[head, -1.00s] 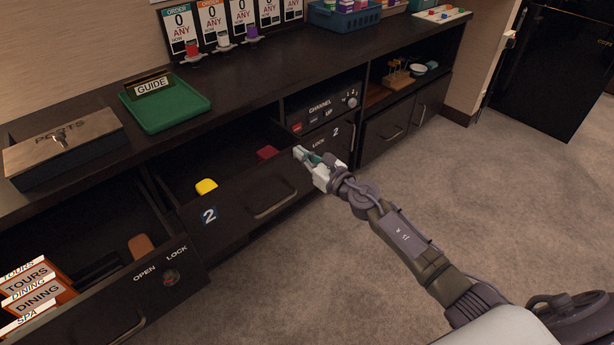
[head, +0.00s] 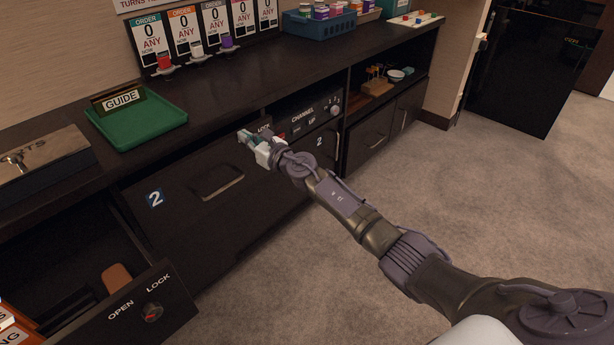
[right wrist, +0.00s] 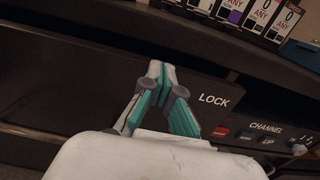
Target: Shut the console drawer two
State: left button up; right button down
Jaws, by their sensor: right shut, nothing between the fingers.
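Console drawer two (head: 185,205) is the dark front with a white 2 on a blue label and a bar handle (head: 217,184). In the head view its front stands nearly level with the cabinet, and its inside is hidden. My right gripper (head: 243,136) is shut and empty at the top right part of this front, left of the channel panel. In the right wrist view its fingertips (right wrist: 160,68) meet against or very near the dark front, beside the word LOCK. Whether they touch it I cannot tell. My left gripper is not in view.
The lower left drawer (head: 140,312), marked OPEN and LOCK, sticks out with an orange-brown item (head: 117,278) inside. A green tray (head: 136,122) and a metal-lidded box (head: 40,160) stand on the counter. Carpet (head: 480,180) at right is clear.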

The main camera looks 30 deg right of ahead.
aim_at(166, 197)
jog(key=k, duration=0.1)
jog(key=l+u, duration=0.35)
jog(key=k+l+u, duration=0.1)
jog(key=u, duration=0.3)
jog(key=k+l+u, duration=0.1)
jog(key=u, duration=0.25)
jog(key=k+l, duration=0.05)
jog(key=l, duration=0.05)
